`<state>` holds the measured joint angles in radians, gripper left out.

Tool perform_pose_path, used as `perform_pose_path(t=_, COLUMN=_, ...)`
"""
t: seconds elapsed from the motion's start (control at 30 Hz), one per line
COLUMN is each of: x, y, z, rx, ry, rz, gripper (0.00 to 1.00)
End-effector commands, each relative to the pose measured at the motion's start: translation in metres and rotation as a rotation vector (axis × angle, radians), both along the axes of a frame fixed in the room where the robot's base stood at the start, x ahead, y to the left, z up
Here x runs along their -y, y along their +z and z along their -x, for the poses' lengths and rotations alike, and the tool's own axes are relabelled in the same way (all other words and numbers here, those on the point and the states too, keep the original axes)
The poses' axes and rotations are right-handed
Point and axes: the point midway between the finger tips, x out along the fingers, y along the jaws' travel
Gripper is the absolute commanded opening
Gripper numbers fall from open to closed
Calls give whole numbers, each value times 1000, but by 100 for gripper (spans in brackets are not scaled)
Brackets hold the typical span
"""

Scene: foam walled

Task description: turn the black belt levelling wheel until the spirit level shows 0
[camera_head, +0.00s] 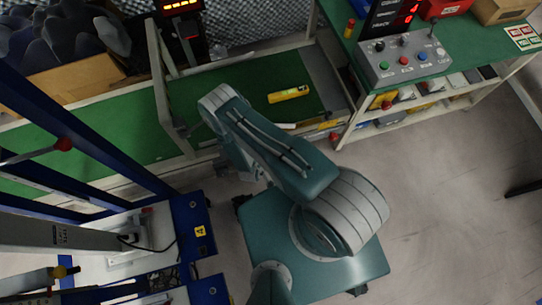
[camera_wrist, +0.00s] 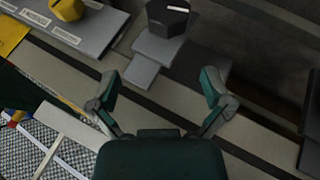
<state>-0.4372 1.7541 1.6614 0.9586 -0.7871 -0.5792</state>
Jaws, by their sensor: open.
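The black wheel (camera_wrist: 168,17), a faceted knob with a white mark, shows at the top of the wrist view on a grey stepped mount. My gripper (camera_wrist: 162,84) is open and empty. Its two fingers are spread below the wheel in the picture, apart from it. A yellow bar that looks like the spirit level (camera_head: 289,94) lies on the green belt (camera_head: 110,138) in the head view. Its reading is too small to tell. In the head view my arm hides the gripper, and I cannot make out the wheel there.
A yellow knob (camera_wrist: 67,9) sits on a labelled grey plate left of the wheel. A control box (camera_head: 405,60) with buttons stands on the green-topped bench at right. A blue frame (camera_head: 190,225) stands at lower left. Floor at right is mostly clear.

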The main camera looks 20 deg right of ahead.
Motion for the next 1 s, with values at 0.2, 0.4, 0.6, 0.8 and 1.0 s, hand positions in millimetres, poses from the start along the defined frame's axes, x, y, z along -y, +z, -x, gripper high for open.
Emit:
perform_pose_path(t=0.2, x=24, y=3, z=0, rx=-11, ry=10, rz=-181, gripper=100)
perform_pose_path(t=0.4, x=33, y=8, z=11, rx=-36, ry=11, rz=-356, gripper=100)
perform_pose_path(t=0.6, x=33, y=11, z=17, rx=-50, ry=11, rz=-435, gripper=100)
perform_pose_path(t=0.8, x=34, y=-5, z=12, rx=-51, ry=13, rz=-437, gripper=100)
perform_pose_path(t=1.0, x=36, y=-33, z=0, rx=-50, ry=13, rz=-437, gripper=100)
